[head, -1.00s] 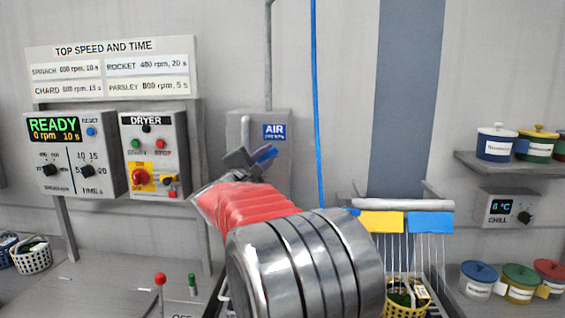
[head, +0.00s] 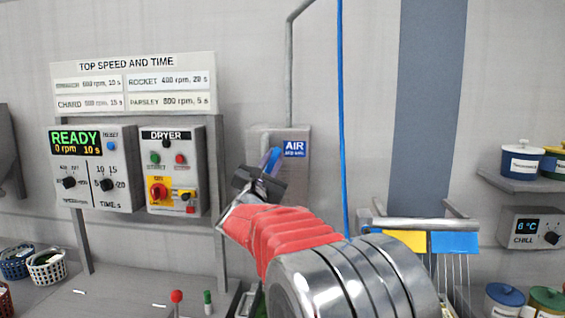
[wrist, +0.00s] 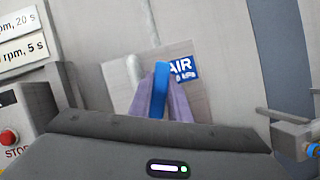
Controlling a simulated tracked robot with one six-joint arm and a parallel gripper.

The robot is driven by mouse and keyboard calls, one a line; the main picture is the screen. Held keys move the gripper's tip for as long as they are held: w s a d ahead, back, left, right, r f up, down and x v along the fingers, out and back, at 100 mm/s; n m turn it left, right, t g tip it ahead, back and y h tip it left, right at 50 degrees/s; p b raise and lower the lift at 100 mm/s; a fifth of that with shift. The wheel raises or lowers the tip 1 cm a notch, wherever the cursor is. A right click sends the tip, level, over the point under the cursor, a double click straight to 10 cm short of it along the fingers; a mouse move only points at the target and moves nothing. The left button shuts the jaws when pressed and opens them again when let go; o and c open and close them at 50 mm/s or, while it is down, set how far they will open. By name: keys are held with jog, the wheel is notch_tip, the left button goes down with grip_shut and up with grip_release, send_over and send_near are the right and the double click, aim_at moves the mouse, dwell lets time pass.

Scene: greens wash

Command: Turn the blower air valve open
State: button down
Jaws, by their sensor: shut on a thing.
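The blue air valve handle (wrist: 160,92) stands nearly upright between my gripper's fingers (wrist: 164,95) in the wrist view. It is in front of a grey wall plate (wrist: 193,108) with a blue AIR label (wrist: 182,68). In the head view the handle (head: 273,160) shows as a blue strip at my gripper (head: 266,170), left of and below the AIR label (head: 294,148). My gripper is shut on the handle. The valve body behind the fingers is hidden.
The dryer panel (head: 175,170) and a READY display box (head: 95,170) are close to the left. A blue hose (head: 343,120) hangs to the right, above a rail with yellow and blue flaps (head: 455,242). The chill box (head: 530,228) is far right.

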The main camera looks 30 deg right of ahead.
jog(key=shift+w+a+f, duration=0.1)
jog(key=shift+w+f, duration=0.05)
jog(key=shift+f, duration=0.15)
jog(key=c, duration=2.1)
grip_release()
jog(key=o, duration=0.5)
jog(key=shift+r, duration=0.2)
jog(key=shift+c, duration=0.2)
jog(key=shift+r, duration=0.15)
jog(key=shift+a+r, duration=0.1)
jog(key=shift+r, duration=0.1)
jog(key=f+v, duration=0.1)
jog(key=v, duration=1.3)
jog(key=shift+d, duration=0.3)
jog(key=shift+c, duration=0.4)
